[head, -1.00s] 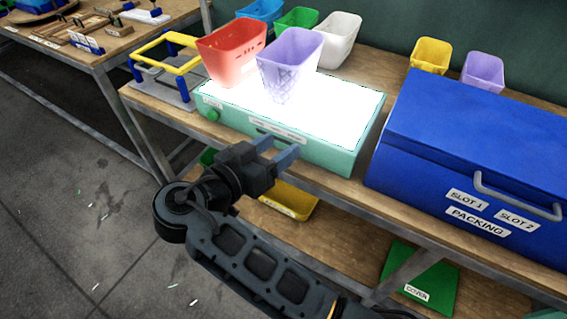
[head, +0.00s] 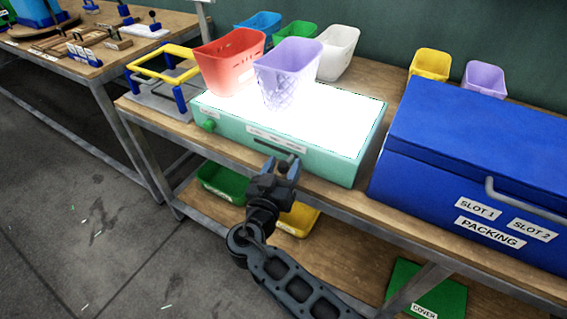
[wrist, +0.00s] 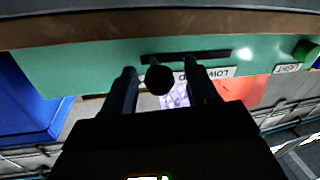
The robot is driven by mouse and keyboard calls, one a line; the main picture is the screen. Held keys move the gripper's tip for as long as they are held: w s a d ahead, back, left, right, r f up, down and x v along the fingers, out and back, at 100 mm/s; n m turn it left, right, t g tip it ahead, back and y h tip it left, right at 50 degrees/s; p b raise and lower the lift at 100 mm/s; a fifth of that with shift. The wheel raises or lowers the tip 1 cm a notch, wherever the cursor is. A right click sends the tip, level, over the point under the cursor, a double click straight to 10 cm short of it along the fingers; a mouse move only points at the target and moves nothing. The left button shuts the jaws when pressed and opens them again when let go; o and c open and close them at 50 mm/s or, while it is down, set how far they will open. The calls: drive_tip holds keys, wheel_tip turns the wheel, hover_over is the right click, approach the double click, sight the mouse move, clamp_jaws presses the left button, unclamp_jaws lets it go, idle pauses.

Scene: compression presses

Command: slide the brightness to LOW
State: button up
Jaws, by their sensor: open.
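The light box (head: 330,164) is mint green with a brightly glowing white top. Its front face has a dark slider slot (head: 270,147) with a white label above it. In the wrist view, which is upside down, the slot (wrist: 205,55) has a round black slider knob (wrist: 159,80) near its left end. The label (wrist: 222,72) with LOW on it lies toward the right end. My gripper (head: 281,166) is open in front of the slot; in the wrist view its fingers (wrist: 161,86) stand on either side of the knob, with contact unclear.
A red basket (head: 228,62) and a purple basket (head: 287,75) stand on the box. A green knob (head: 208,125) is at its front left. The blue packing chest (head: 470,140) is close on the right. Green (head: 221,182) and yellow (head: 298,219) bins sit on the shelf below.

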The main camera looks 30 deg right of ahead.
drive_tip(key=shift+w+d, duration=0.2)
drive_tip(key=shift+d, duration=0.05)
clamp_jaws()
idle(0.4)
